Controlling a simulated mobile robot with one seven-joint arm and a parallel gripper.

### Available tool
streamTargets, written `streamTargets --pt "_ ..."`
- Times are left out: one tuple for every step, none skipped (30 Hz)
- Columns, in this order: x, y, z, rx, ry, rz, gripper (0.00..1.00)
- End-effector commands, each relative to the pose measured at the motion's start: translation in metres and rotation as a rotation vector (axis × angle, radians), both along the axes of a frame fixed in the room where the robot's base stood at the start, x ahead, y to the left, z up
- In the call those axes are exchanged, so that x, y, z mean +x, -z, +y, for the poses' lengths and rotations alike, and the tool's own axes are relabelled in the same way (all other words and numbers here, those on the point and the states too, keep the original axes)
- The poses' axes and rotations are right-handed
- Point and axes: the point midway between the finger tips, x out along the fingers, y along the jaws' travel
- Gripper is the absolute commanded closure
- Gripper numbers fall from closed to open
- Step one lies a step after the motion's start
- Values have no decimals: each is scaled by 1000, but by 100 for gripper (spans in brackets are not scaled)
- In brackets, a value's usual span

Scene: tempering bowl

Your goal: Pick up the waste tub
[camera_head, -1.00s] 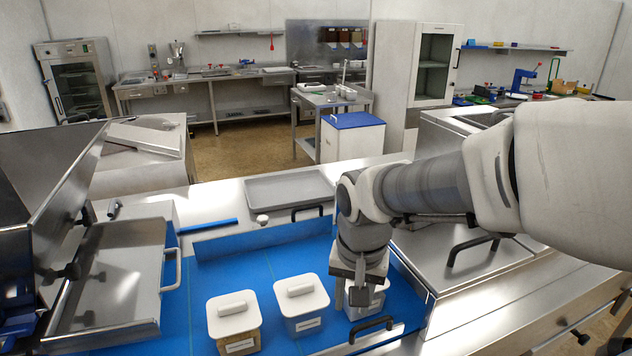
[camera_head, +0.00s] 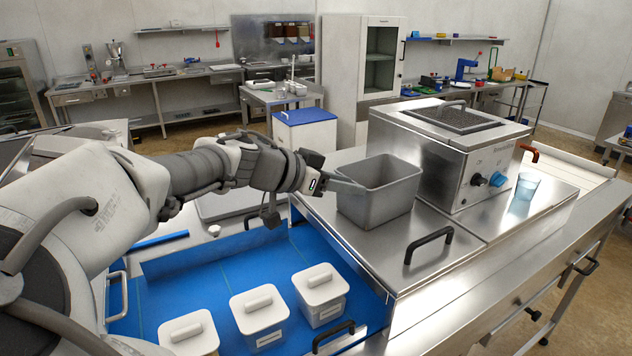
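A grey rectangular open tub (camera_head: 378,202), which I take to be the waste tub, stands upright on the steel worktop (camera_head: 345,235), left of a steel machine. My gripper (camera_head: 347,186) reaches in from the left, roughly level, with its fingers at the upper left side of the tub. The fingertips overlap the tub's left rim in the picture. I cannot tell whether they are touching it, or whether they are open or shut. The inside of the tub is only partly visible.
White lidded containers (camera_head: 262,322) stand in the blue-lined recess (camera_head: 200,270) at front. A steel machine (camera_head: 450,160) with a blue knob is close right of the tub, with a clear blue cup (camera_head: 526,187) beyond. A black handle (camera_head: 428,243) rises in front.

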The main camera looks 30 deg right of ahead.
Motion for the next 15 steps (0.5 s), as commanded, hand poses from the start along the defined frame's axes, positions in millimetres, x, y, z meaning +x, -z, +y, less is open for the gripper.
streamTargets --pt "2 -11 3 -30 1 -27 61" --pt "3 -16 5 -42 2 -40 61" --pt "3 -20 5 -53 3 -52 61" --pt "3 -22 4 -58 4 -58 61" --pt "3 -22 3 -60 5 -62 61" --pt "3 -22 0 -62 7 -64 61" --pt "3 -20 -4 -62 9 -63 61" --pt "3 -19 -8 -61 10 -62 61" --pt "4 -16 -14 -60 10 -62 61" --pt "4 -14 -19 -59 12 -62 61" --pt "4 -12 -23 -60 11 -61 61" --pt "5 -9 -29 -60 11 -60 61" --pt "5 -7 -33 -59 12 -61 61" --pt "5 -5 -38 -59 11 -60 61" --pt "6 -3 -43 -58 11 -60 61"
